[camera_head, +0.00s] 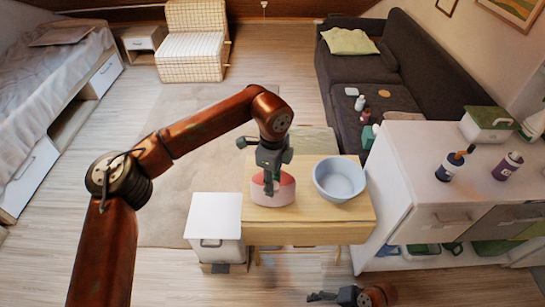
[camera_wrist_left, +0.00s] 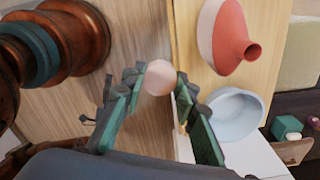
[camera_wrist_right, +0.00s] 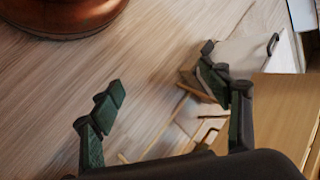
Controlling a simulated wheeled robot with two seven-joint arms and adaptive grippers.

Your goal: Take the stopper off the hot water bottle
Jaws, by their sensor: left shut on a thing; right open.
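The red hot water bottle (camera_head: 286,190) stands on the wooden table (camera_head: 310,218), partly hidden behind my left gripper (camera_head: 270,178). In the left wrist view the bottle (camera_wrist_left: 229,38) shows its neck with a dark open mouth and no stopper in it. The pale pink round stopper (camera_wrist_left: 159,78) is between the fingertips of my left gripper, which is shut on it, apart from the bottle. My right gripper (camera_wrist_right: 163,86) is open and empty, low over the floor in front of the table.
A pale blue bowl (camera_head: 340,180) stands on the table, right of the bottle. A white cabinet (camera_head: 214,217) adjoins the table on the left. A white counter (camera_head: 420,160) with bottles stands at the right. The floor at left is clear.

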